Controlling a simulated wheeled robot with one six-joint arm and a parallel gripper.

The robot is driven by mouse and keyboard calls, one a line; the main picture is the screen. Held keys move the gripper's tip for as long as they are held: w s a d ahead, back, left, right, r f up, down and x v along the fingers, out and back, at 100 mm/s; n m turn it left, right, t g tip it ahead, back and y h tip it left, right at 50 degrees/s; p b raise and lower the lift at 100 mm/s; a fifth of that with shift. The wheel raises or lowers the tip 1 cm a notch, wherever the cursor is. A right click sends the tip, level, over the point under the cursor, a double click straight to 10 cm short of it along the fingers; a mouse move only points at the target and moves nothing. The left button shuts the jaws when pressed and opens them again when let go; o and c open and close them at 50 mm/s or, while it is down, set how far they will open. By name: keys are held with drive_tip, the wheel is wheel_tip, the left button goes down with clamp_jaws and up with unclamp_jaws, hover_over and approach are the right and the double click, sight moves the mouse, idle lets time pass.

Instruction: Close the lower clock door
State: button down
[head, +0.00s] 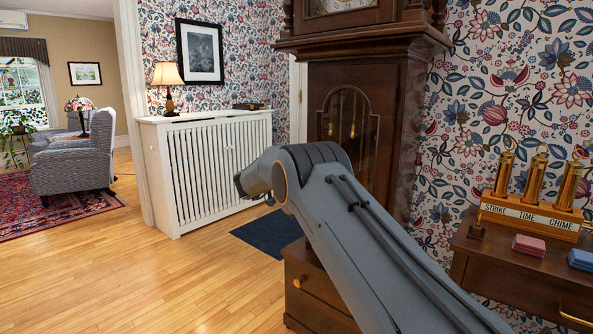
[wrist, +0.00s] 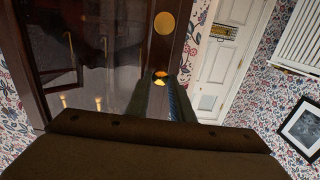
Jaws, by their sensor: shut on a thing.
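The tall dark wooden clock stands in the middle of the head view. Its lower clock door (head: 318,88) has an arched glass pane with brass parts behind it. The door looks about in line with the case; I cannot tell whether a gap is left. In the wrist view the door's dark wooden edge (wrist: 178,45) and its glass fill the upper left. My gripper (wrist: 160,85) is shut on a small brass knob (wrist: 160,76) at that edge. A round brass disc (wrist: 165,22) lies beyond the knob.
A white slatted radiator cover (head: 215,165) with a lamp (head: 168,85) stands left of the clock. A dark blue mat (head: 268,232) lies on the floor before it. A wooden side table (head: 510,268) with brass weights is at right.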

drive_tip(key=c, duration=1.6)
unclamp_jaws()
drive_tip(key=shift+s, duration=0.1)
drive_tip(key=shift+a, duration=0.1)
drive_tip(key=v, duration=0.8)
drive_tip(key=shift+p, duration=0.35)
